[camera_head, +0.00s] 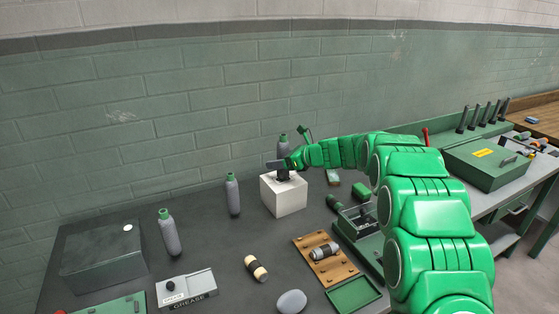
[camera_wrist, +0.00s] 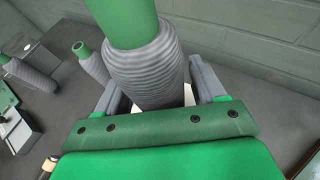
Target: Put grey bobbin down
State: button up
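The grey bobbin, with a green tip, stands upright between the fingers of my gripper in the wrist view (camera_wrist: 155,70). It also shows in the head view (camera_head: 283,146), rising behind my gripper (camera_head: 284,166). My gripper is at the top of a white block (camera_head: 284,197). In the wrist view, the fingers of my gripper (camera_wrist: 158,92) lie on both sides of the bobbin, with narrow pale gaps beside it, so they look open. The bobbin's foot is hidden; it seems to be at the block's top, but contact cannot be seen.
Two more grey bobbins stand on the dark bench, one near (camera_head: 232,195) and one farther left (camera_head: 168,233). A wooden peg board (camera_head: 323,262), a green tray (camera_head: 354,294) and a grease box (camera_head: 186,288) are in front. The brick wall is close behind.

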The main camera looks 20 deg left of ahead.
jog(key=shift+r, duration=0.1)
jog(key=shift+d+r, duration=0.1)
jog(key=shift+r, duration=0.05)
jog(key=v, duration=1.1)
jog(key=shift+d, duration=0.4)
jog(key=shift+r, duration=0.1)
jog(key=s+d+n+g+h, duration=0.1)
jog(key=s+d+n+h, duration=0.3)
jog(key=s+d, duration=0.7)
jog(key=s+d+f+n+g+h, duration=0.1)
jog(key=s+d+n+h, duration=0.3)
jog(key=s, duration=2.2)
jog(key=s+d+n+g+h, duration=0.2)
jog(key=s+d+n+h, duration=0.3)
jog(key=s+d+n, duration=0.7)
jog(key=shift+s+d+f, duration=0.2)
jog(key=shift+s+d, duration=1.45)
jog(key=shift+d, duration=0.25)
jog(key=shift+s+d+f, duration=0.2)
jog(key=shift+s+d, duration=1.45)
jog(key=shift+d, duration=0.2)
